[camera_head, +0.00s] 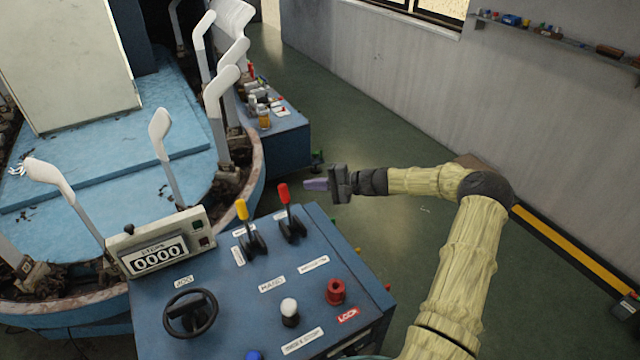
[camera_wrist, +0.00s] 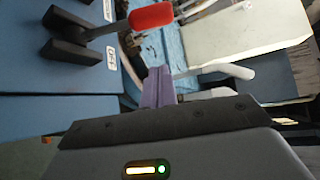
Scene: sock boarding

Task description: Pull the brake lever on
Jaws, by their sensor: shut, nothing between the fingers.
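Two levers stand on the blue control console (camera_head: 240,300). One has a red handle (camera_head: 283,194) and one a yellow handle (camera_head: 242,210), each in a black bracket. Their labels are too small to read, so I cannot tell which is the brake. My gripper (camera_head: 316,184) is shut and empty, to the right of the red handle and apart from it. In the wrist view the purple fingertips (camera_wrist: 157,86) are together, and the red handle (camera_wrist: 153,16) lies beyond them at the top. Its black bracket (camera_wrist: 78,38) is at upper left.
The console also carries a counter box (camera_head: 160,250) reading 0000, a black handwheel (camera_head: 190,313), a white knob (camera_head: 289,308) and a red knob (camera_head: 335,291). Behind it is a machine with white foot-shaped forms (camera_head: 160,130). Open green floor (camera_head: 350,130) lies beyond my gripper.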

